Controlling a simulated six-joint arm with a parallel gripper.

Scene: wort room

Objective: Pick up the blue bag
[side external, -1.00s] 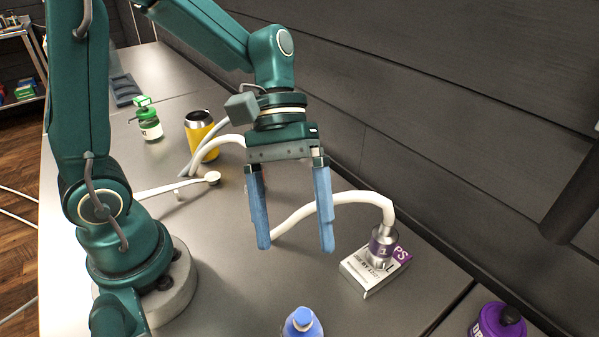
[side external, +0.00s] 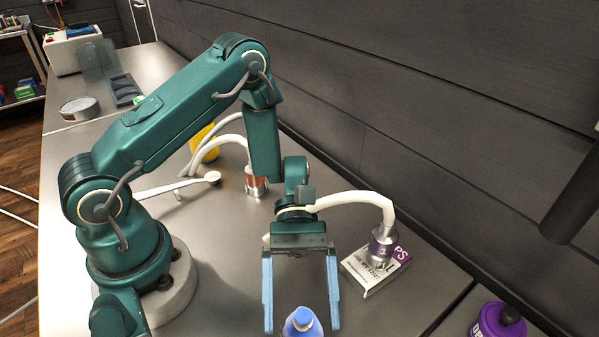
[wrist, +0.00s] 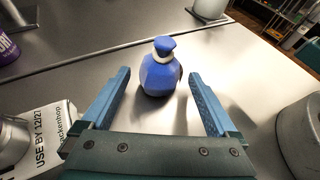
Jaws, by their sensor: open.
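The blue bag (side external: 301,323) shows at the bottom edge of the side view, partly cut off by the frame. In the wrist view the blue bag (wrist: 160,75) stands upright on the grey table, with a pale band around its neck and a blue top. My gripper (side external: 301,330) is open, its two blue fingers pointing down, one to each side of the bag in the side view. In the wrist view my gripper (wrist: 160,85) has nothing between its fingers; the bag stands beyond the gap, slightly ahead of the fingertips.
A white and purple box (side external: 374,271) with a metal-ended white hose (side external: 385,240) on it is right of my gripper. A purple container (side external: 497,322) stands at the lower right. A yellow cup (side external: 205,143) is farther back. The table (side external: 225,235) around the bag is mostly clear.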

